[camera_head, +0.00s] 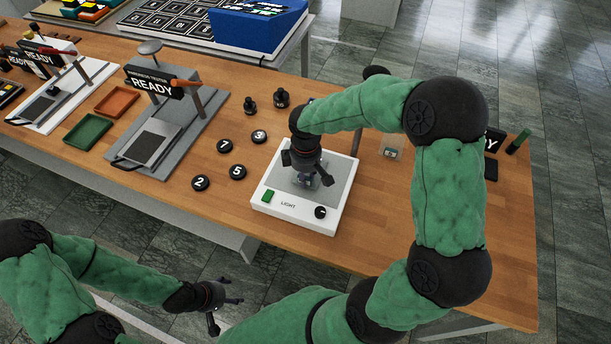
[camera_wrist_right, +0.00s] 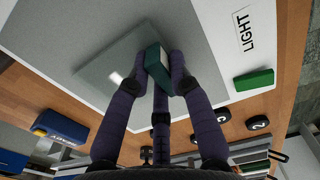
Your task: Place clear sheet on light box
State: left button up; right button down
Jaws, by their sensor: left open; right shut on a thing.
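The white light box (camera_head: 275,204) stands on the wooden table, with a grey panel, a green button and a black knob; it fills much of the right wrist view (camera_wrist_right: 226,42). My right gripper (camera_head: 314,180) points down over the panel. In the right wrist view its fingers (camera_wrist_right: 160,70) are shut on a small dark green block (camera_wrist_right: 152,58) with a pale face. The clear sheet (camera_wrist_right: 112,66) shows as a translucent square beside the block, over the panel; I cannot tell whether it touches it. My left gripper (camera_head: 226,304) is open and empty, low in front of the table.
Black numbered discs (camera_head: 238,172) and black weights (camera_head: 281,97) lie left of and behind the light box. A grey tester (camera_head: 150,145) marked READY and green (camera_head: 86,132) and orange (camera_head: 117,101) trays stand further left. A small clear container (camera_head: 391,148) stands right of the box.

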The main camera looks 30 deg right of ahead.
jog(key=shift+f, duration=0.1)
jog(key=c, duration=1.1)
grip_release()
notch_tip(320, 180, up, 12)
jog(key=p, duration=0.2)
jog(key=shift+p, duration=0.35)
